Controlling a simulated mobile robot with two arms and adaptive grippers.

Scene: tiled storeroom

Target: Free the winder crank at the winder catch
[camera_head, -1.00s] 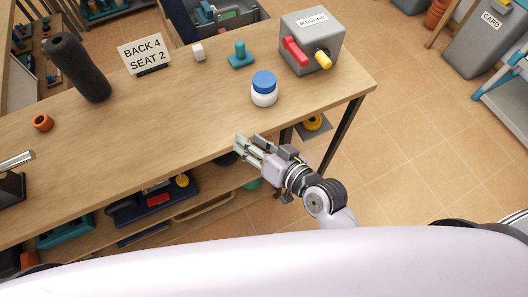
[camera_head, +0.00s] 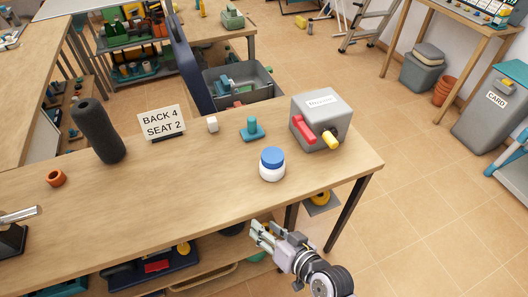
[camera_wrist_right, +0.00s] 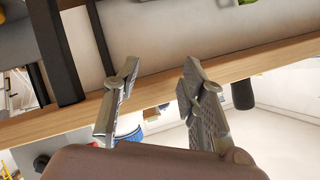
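The winder is a grey box (camera_head: 320,117) with a small white label, standing near the right end of the wooden bench. A red handle (camera_head: 304,130) and a yellow grip (camera_head: 331,140) on a dark hub stick out of its front. I cannot tell from the label which part is the catch. My right gripper (camera_head: 260,237) is low at the bench's front edge, well apart from the winder, with nothing between its fingers. The right wrist view shows its two fingers (camera_wrist_right: 158,95) spread apart. My left gripper is not in view.
A sign reading "BACK 4 SEAT 2" (camera_head: 162,122) stands on the bench. A blue-lidded white jar (camera_head: 271,164) and a teal piece (camera_head: 252,129) stand left of the winder. A dark cylinder (camera_head: 98,131) stands farther left. Tiled floor (camera_head: 430,200) is clear to the right.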

